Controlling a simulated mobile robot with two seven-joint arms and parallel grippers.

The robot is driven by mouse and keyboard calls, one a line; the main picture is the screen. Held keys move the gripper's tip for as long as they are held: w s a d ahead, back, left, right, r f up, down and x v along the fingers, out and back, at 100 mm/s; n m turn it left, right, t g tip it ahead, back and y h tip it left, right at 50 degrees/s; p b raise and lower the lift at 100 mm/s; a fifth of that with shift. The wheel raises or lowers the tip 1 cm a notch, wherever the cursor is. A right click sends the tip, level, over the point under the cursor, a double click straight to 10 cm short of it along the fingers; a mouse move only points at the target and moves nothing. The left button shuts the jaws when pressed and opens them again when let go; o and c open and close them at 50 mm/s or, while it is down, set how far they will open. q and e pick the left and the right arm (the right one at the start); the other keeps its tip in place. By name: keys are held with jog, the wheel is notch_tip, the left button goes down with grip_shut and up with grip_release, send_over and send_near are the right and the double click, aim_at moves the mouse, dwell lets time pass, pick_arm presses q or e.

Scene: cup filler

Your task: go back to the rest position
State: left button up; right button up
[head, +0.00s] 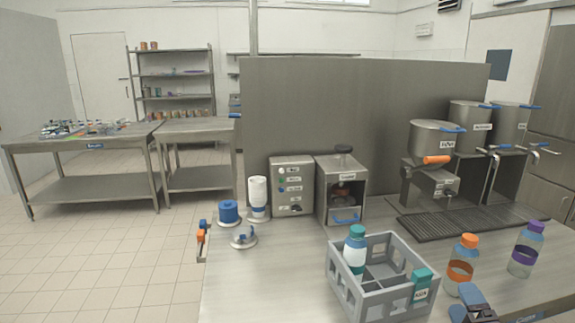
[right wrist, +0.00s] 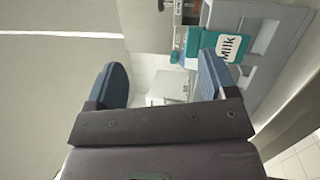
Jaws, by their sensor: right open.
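My right gripper (head: 472,296) is low at the right front of the counter in the head view, in front of the orange-capped bottle and to the right of the grey crate. In the right wrist view its two blue fingers (right wrist: 163,82) are apart, with nothing between them. The left gripper is not in view.
The grey crate (head: 372,308) holds a teal-capped bottle (head: 355,250) and a teal milk carton (head: 421,286). Bottles with orange (head: 461,262) and purple (head: 526,248) caps stand on the counter (head: 255,290). A drip grate (head: 455,223) lies behind. The counter's front left is clear.

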jog(key=s+a+f+m+g+y, duration=0.1)
jog(key=s+a+f+m+g, duration=0.3)
jog(key=f, duration=0.7)
jog(key=s+a+f+m+g+y, duration=0.1)
jog(key=s+a+f+m+g, duration=0.3)
jog(key=s+a+f+m, duration=0.4)
jog(key=s+f+m, duration=0.3)
jog(key=s+m, duration=0.2)
jog(key=shift+s+a+g, duration=0.3)
jog(key=shift+s, duration=0.1)
